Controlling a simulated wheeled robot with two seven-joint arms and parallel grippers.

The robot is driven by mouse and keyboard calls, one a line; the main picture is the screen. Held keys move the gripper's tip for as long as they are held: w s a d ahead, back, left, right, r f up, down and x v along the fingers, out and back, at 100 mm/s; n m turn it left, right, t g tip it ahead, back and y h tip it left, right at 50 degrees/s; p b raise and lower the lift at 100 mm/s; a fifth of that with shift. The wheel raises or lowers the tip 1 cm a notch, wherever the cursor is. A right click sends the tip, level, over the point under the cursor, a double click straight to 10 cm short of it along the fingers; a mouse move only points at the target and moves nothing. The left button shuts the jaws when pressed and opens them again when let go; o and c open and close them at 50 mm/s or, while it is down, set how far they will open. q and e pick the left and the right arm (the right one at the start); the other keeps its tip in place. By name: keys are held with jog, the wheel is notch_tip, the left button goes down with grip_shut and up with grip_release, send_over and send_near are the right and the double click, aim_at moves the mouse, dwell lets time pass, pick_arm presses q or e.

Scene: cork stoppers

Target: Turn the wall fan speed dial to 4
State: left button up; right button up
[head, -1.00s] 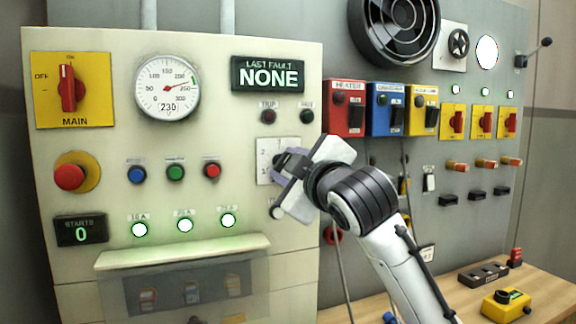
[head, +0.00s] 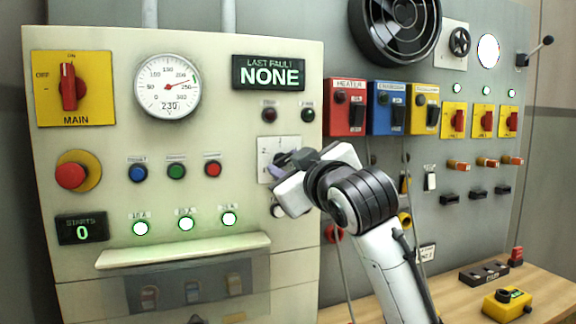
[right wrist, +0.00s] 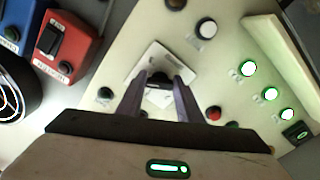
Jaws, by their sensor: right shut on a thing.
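The fan speed dial is a white plate (head: 266,146) with printed numbers, on the cream panel right of the coloured push buttons; its lower right is hidden behind my right gripper in the head view. My right gripper (head: 283,163) is at the plate. In the right wrist view the plate (right wrist: 151,56) looks tilted, and the dark knob (right wrist: 159,79) sits between the fingertips (right wrist: 160,84). The gripper is shut on this knob. The knob's pointer and its setting cannot be read. My left gripper is not in view.
The fan (head: 398,28) is on the grey wall at top right. A white button (right wrist: 206,29) and a red button (right wrist: 213,113) are near the dial. The red heater box (head: 344,107) stands out to the right. A ledge (head: 183,251) juts out below.

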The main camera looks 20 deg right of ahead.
jog(key=o, duration=1.1)
jog(key=s+b, duration=0.2)
jog(key=s, duration=0.8)
jog(key=shift+s+d, duration=0.15)
